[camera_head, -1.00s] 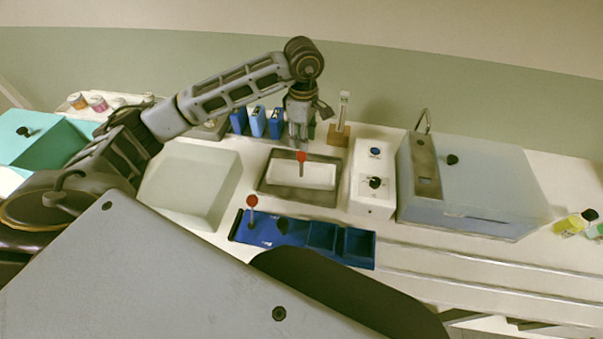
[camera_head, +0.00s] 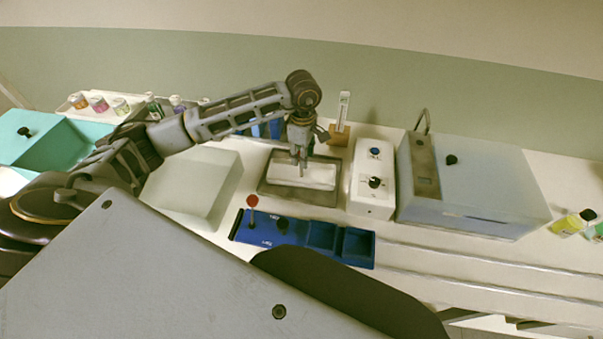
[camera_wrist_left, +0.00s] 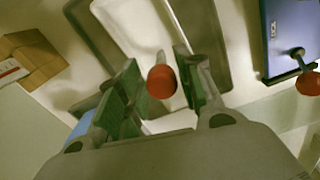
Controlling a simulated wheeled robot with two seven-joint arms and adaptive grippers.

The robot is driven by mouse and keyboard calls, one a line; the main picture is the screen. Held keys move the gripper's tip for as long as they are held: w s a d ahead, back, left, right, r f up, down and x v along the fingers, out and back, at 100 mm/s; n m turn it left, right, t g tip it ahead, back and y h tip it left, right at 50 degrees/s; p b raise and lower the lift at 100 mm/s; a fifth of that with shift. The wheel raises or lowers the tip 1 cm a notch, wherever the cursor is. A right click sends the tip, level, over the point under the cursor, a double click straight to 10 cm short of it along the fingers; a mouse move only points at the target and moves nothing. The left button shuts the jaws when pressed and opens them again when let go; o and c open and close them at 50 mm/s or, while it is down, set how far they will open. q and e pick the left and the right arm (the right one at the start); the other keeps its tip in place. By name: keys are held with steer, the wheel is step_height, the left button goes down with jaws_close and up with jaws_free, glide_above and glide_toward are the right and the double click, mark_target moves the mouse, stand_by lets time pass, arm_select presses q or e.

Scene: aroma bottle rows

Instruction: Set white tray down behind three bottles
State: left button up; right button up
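A white tray (camera_head: 319,175) lies inside a shallow grey tray (camera_head: 325,199) in the middle of the bench. It also shows in the left wrist view (camera_wrist_left: 136,28), with a round red knob (camera_wrist_left: 163,81) standing over it. My left gripper (camera_head: 298,166) is low over the white tray and hides the knob in the head view. In the left wrist view the fingers (camera_wrist_left: 160,85) are apart on either side of the knob, close to it. Several small bottles (camera_head: 98,103) stand at the back left. My right gripper is not in view.
A blue tray (camera_head: 292,231) with another red knob (camera_head: 252,201) lies in front. A large pale bin (camera_head: 190,188) is to the left. A white control box (camera_head: 372,190) and a large grey-blue box (camera_head: 472,180) stand to the right. Blue items (camera_head: 275,129) stand behind, partly hidden.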

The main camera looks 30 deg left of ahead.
mark_target(303, 176)
arm_select(q)
steer(key=shift+f, duration=0.3)
step_height(303, 176, down, 4)
steer(key=shift+r, duration=0.2)
steer(key=shift+f, duration=0.65)
steer(key=c, duration=0.7)
jaws_close()
steer(key=shift+w+r, duration=0.1)
steer(key=shift+r, duration=0.55)
step_height(303, 176, up, 9)
steer(key=shift+f, duration=0.2)
steer(key=shift+r, duration=0.1)
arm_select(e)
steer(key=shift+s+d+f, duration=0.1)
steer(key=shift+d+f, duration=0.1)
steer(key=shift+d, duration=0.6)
